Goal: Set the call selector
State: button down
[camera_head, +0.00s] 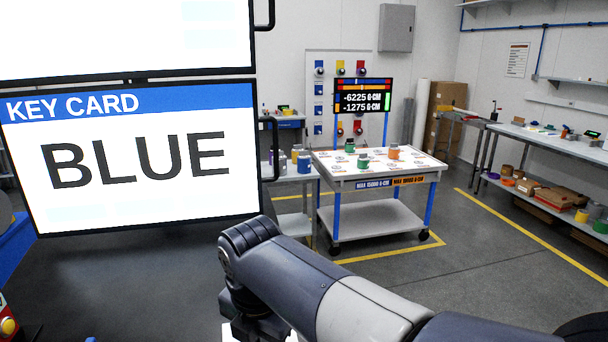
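A large backlit panel (130,205) at the left reads "KEY CARD" on a blue band and "BLUE" in big dark letters. A second lit panel (120,40) is cut off above it. I cannot tell for certain which thing is the call selector. A device with a yellow round knob (8,326) and red and green parts is cut off at the lower left edge. My arm crosses the lower middle. My gripper's fingers do not show; its end is hidden or below the frame.
A wheeled table (400,184) with several colored jars stands ahead, under a display (362,98) reading -6225 and -1275 G-CM. Behind it is a board (312,70) with colored plates and knobs. A long bench (560,140) lines the right wall. Open floor lies between.

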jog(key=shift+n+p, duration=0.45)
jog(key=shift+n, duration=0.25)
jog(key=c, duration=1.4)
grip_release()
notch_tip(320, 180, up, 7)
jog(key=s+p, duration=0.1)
jog(key=p, duration=0.5)
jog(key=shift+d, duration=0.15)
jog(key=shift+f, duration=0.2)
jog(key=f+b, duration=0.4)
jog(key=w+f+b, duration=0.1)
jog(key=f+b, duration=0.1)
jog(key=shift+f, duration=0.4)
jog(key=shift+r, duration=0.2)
